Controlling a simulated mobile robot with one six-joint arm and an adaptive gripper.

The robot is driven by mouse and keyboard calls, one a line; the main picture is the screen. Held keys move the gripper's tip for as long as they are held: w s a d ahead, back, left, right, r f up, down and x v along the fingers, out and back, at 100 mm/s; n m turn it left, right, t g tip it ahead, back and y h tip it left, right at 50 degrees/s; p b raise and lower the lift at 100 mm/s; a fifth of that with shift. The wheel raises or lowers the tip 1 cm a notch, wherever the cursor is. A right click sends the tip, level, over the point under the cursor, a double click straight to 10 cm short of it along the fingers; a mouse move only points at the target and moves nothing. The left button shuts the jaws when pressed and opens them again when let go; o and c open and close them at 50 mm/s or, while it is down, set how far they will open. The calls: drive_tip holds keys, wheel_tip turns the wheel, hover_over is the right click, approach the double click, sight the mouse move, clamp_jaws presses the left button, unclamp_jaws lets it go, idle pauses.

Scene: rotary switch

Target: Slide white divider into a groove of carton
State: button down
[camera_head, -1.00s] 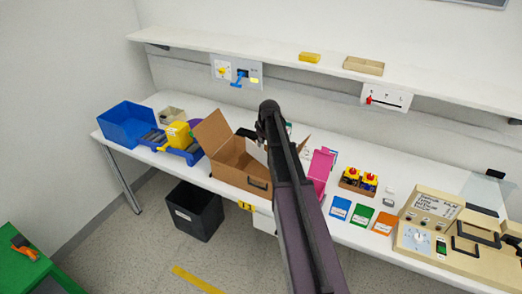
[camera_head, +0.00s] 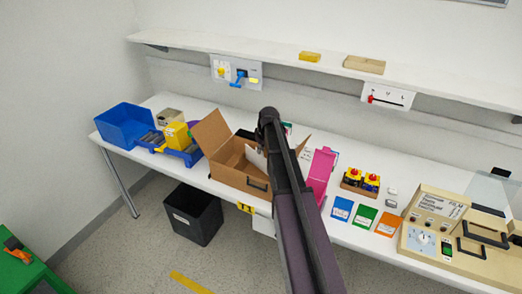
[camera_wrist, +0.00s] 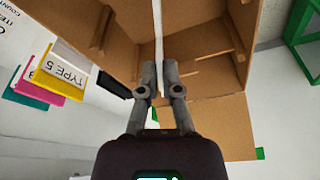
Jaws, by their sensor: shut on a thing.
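The open brown carton (camera_head: 238,165) stands on the table left of my arm, with its flaps raised. In the wrist view the carton (camera_wrist: 210,30) fills the upper middle, and ribs with grooves show on its inner walls. The white divider (camera_wrist: 158,28) appears there as a thin edge-on strip between the carton's walls. My gripper (camera_wrist: 160,92) is shut on the divider's near end. In the head view a part of the white divider (camera_head: 256,157) shows inside the carton's opening, beside my arm. Whether its edges sit in a groove cannot be told.
A pink holder (camera_head: 320,172) stands right of my arm. A blue bin (camera_head: 124,126) and a blue tray with a yellow box (camera_head: 177,136) are left of the carton. Blue, green and orange cards (camera_head: 364,216) lie at the right front. A shelf (camera_head: 220,45) runs above the table.

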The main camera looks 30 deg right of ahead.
drive_tip(key=shift+f+b, duration=0.45)
drive_tip(key=shift+f, duration=0.1)
drive_tip(key=c, duration=0.8)
unclamp_jaws()
drive_tip(key=shift+r, duration=0.15)
drive_tip(key=shift+r+p, duration=0.7)
drive_tip(key=shift+p, duration=0.15)
drive_tip(key=p+v, duration=1.1)
drive_tip(key=shift+s+r, duration=0.15)
drive_tip(key=shift+r, duration=0.1)
